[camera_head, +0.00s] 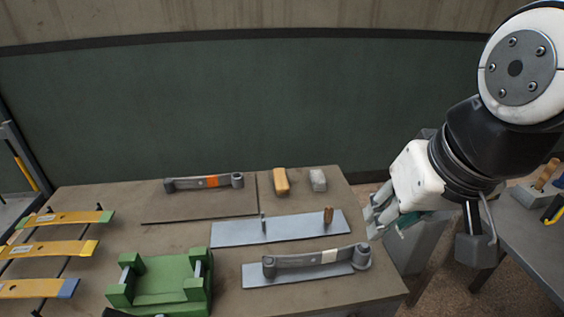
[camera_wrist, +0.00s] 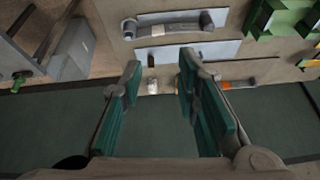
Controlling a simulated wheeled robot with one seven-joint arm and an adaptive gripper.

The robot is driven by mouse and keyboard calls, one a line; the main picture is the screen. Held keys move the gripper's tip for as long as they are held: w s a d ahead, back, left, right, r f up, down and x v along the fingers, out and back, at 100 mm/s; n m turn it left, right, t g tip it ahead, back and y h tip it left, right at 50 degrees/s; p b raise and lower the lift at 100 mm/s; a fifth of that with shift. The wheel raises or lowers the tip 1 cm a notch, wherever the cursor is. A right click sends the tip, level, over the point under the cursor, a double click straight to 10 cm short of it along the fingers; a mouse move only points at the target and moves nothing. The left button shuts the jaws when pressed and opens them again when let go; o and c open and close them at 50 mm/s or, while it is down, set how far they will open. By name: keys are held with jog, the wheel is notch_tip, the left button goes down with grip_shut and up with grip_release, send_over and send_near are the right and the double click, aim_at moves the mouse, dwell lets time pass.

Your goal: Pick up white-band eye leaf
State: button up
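The white-band eye leaf (camera_head: 300,262) is a dark grey bar with rolled eyes at both ends and a pale band right of its middle. It lies on a light grey plate at the front right of the table. In the wrist view the same leaf (camera_wrist: 185,28) lies near the top, beyond my fingertips. My gripper (camera_head: 374,219) is right of the table's right edge, apart from the leaf. In the wrist view my gripper (camera_wrist: 160,70) has its green-padded fingers spread wide with nothing between them.
An orange-band eye leaf (camera_head: 190,184) lies on a brown board at the back. A tan block (camera_head: 281,181) and a grey block (camera_head: 318,180) stand beside it. A plate with two pins (camera_head: 285,229) is mid-table. A green fixture (camera_head: 165,281) and several yellow leaves (camera_head: 65,218) are left.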

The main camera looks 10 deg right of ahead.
jog(key=w+f+m+g, duration=0.3)
jog(key=w+f+m, duration=0.35)
jog(key=w, duration=0.35)
jog(key=m+g, duration=0.2)
jog(key=m, duration=0.7)
send_over(328, 251)
notch_tip(328, 251, down, 12)
jog(key=shift+m, duration=0.25)
notch_tip(328, 251, down, 14)
jog(key=shift+r, duration=0.15)
grip_shut()
